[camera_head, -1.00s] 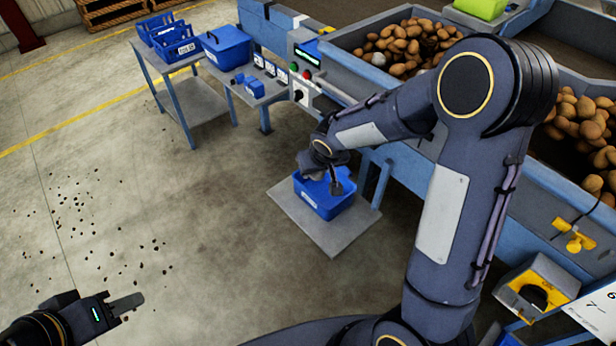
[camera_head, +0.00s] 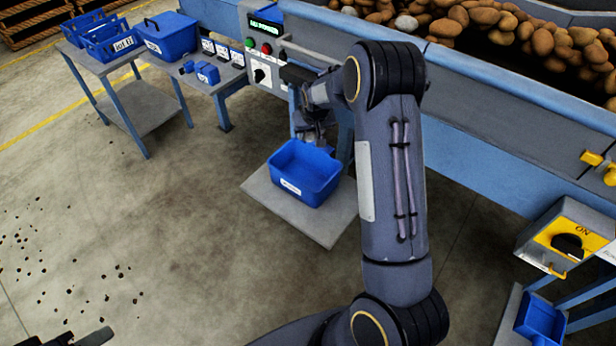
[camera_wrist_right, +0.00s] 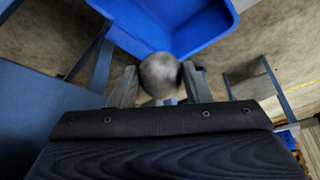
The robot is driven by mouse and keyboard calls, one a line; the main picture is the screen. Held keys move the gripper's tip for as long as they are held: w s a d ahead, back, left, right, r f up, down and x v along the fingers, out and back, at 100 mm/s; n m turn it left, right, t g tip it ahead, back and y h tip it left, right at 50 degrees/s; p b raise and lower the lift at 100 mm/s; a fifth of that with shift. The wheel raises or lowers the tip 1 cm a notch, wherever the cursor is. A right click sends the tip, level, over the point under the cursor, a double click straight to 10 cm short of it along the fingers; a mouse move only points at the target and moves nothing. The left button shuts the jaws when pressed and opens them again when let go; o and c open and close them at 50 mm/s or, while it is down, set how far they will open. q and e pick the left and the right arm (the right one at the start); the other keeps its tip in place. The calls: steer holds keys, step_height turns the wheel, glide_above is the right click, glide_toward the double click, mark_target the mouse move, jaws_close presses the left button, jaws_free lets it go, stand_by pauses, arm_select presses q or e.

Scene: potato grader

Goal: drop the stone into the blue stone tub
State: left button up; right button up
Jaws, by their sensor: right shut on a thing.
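The blue stone tub (camera_head: 318,185) stands open on a grey board on the floor, with a white label on its front. Its inside looks empty in the head view. My right gripper (camera_head: 318,138) is at the tub's far rim, above it or just behind it. In the right wrist view, the right gripper (camera_wrist_right: 158,84) is shut on a round grey stone (camera_wrist_right: 160,72), and the tub (camera_wrist_right: 185,28) lies just beyond the stone. The stone cannot be made out in the head view. Only a dark piece of my left gripper (camera_head: 95,338) shows at the bottom left.
The grader frame (camera_head: 470,120) with potatoes runs behind the tub, and its control panel (camera_head: 263,50) is at the tub's back left. A side table (camera_head: 150,105) holds blue bins. A yellow switch box (camera_head: 570,240) is at the right. The floor left of the tub is clear except for scattered crumbs.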

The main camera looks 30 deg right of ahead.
steer(key=shift+f+b, duration=0.9)
steer(key=shift+f, duration=1.1)
steer(key=o, duration=1.1)
steer(key=shift+o, duration=0.2)
steer(key=shift+p+v, duration=0.3)
steer(key=shift+v, duration=3.65)
